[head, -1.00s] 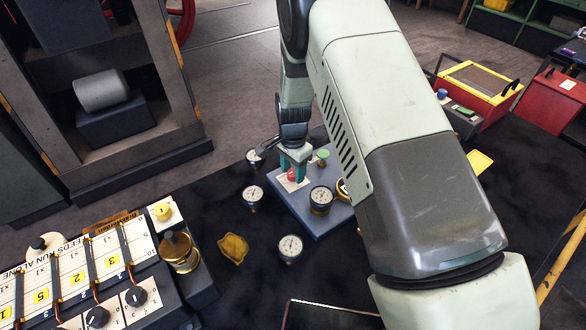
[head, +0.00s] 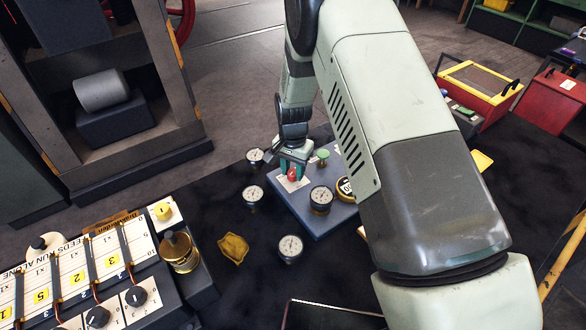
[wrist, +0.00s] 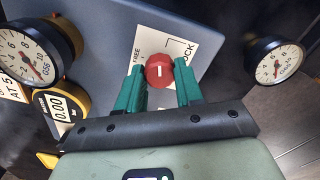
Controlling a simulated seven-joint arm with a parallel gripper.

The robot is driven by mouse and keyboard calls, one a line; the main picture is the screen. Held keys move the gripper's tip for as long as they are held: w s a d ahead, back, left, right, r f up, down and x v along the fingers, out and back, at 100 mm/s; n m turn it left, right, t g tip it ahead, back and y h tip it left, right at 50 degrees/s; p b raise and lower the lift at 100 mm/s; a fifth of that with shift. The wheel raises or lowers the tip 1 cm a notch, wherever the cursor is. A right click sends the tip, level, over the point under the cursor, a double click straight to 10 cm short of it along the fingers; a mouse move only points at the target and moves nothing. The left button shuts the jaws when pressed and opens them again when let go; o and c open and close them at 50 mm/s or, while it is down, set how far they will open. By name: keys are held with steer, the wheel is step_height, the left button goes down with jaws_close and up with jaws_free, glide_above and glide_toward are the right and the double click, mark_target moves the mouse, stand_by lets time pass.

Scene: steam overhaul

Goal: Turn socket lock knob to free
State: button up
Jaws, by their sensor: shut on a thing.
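A red knob (wrist: 159,71) with a short white mark sits on a white label plate (wrist: 153,44) on a blue-grey board (wrist: 100,30). The plate reads FREE on the left and LOCK on the right in the wrist view. The white mark stands nearly upright in that view, between the two words. My gripper (wrist: 160,82) has its green fingers on either side of the knob and is shut on it. In the head view, the knob (head: 292,174) shows between the fingers of my gripper (head: 292,169).
A gauge marked G56 (wrist: 25,52) and a yellow 0.00 readout (wrist: 62,106) stand left of my gripper in the wrist view. Another gauge (wrist: 276,62) stands right. A green-topped part (head: 322,154) stands close behind the knob. A yellow cloth-like piece (head: 233,248) lies on the dark bench.

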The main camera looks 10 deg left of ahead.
mark_target(293, 171)
steer(key=n, duration=1.4)
stand_by(0.7)
steer(key=o, duration=1)
steer(key=shift+o, duration=0.2)
step_height(293, 171, up, 11)
steer(key=shift+f, duration=0.1)
